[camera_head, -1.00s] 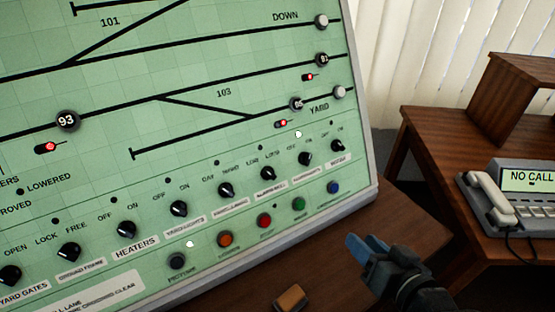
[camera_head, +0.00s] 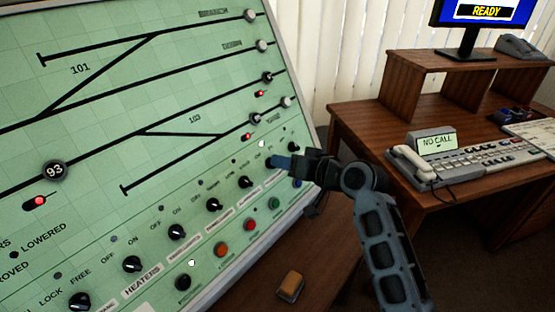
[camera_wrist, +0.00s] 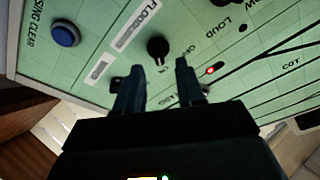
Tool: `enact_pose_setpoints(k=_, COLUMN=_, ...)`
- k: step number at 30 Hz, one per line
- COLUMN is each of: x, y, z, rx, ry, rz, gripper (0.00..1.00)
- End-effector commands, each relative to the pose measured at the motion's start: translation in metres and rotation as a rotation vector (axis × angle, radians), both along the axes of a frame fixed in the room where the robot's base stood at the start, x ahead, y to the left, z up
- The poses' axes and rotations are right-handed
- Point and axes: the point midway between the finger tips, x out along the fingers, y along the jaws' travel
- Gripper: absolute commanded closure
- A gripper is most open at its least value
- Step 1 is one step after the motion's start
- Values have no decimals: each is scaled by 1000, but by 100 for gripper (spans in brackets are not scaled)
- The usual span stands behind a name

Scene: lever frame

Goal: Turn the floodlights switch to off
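The floodlights switch is a black rotary knob (camera_wrist: 158,48) on the sloping green panel (camera_wrist: 90,20), beside a white label that reads "FLOOD" before it is cut off. In the wrist view its ON and OFF marks lie on the side towards my gripper (camera_wrist: 160,72); its pointer seems to face ON, but this is hard to read. My gripper is open, its two fingers apart and empty, with the knob ahead between them and not gripped. In the head view my gripper (camera_head: 284,162) is close to the panel and partly covers the knob (camera_head: 270,163).
Other black knobs (camera_head: 214,205) run along the same row, with coloured push buttons (camera_head: 247,224) below. A blue button (camera_wrist: 65,34) lies near the label in the wrist view. A wooden desk with a telephone (camera_head: 415,160) stands to the right.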

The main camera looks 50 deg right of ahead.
Motion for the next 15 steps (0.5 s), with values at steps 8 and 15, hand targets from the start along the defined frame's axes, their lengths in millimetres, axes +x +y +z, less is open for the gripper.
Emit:
enact_pose_setpoints(k=8, x=26, y=-2, z=-9, rx=-1, ry=1, rz=0, gripper=62)
enact_pose_setpoints(k=15, x=29, y=-3, z=-10, rx=-1, ry=1, rz=0, gripper=62)
